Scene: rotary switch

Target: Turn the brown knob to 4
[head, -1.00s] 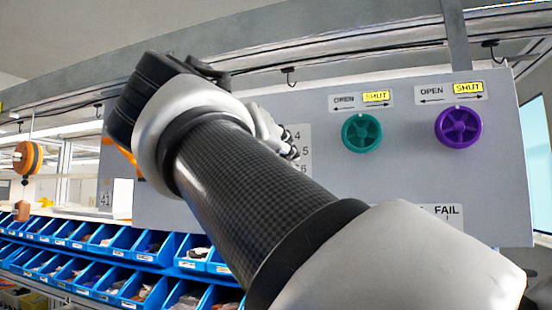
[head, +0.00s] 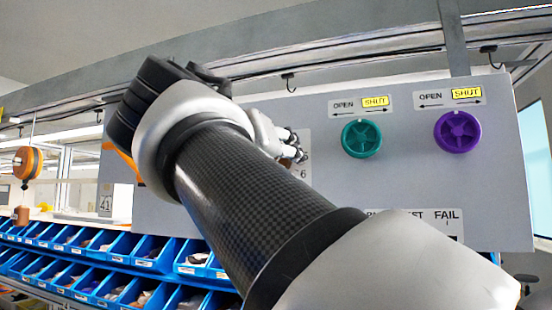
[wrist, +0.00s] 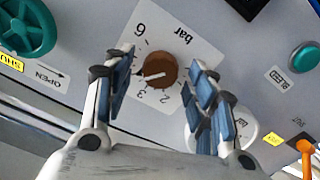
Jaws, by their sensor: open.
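The brown knob (wrist: 160,70) shows in the wrist view on a white scale plate marked "bar" (wrist: 184,36). Its white pointer line points to the picture's left, above the 3; the numerals just left of it are partly covered by a finger. My gripper (wrist: 162,60) is open, with one finger on each side of the knob; a gap shows on both sides, and I cannot tell any contact. In the head view my gripper (head: 290,150) is at the panel, seen partly behind my arm.
A green handwheel (head: 361,138) and a purple one (head: 457,131) are on the grey panel (head: 410,180), right of my gripper. In the wrist view, a white round gauge (wrist: 240,120) lies partly behind the right finger. A green button (wrist: 304,57) and orange lever (wrist: 304,150) are further right.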

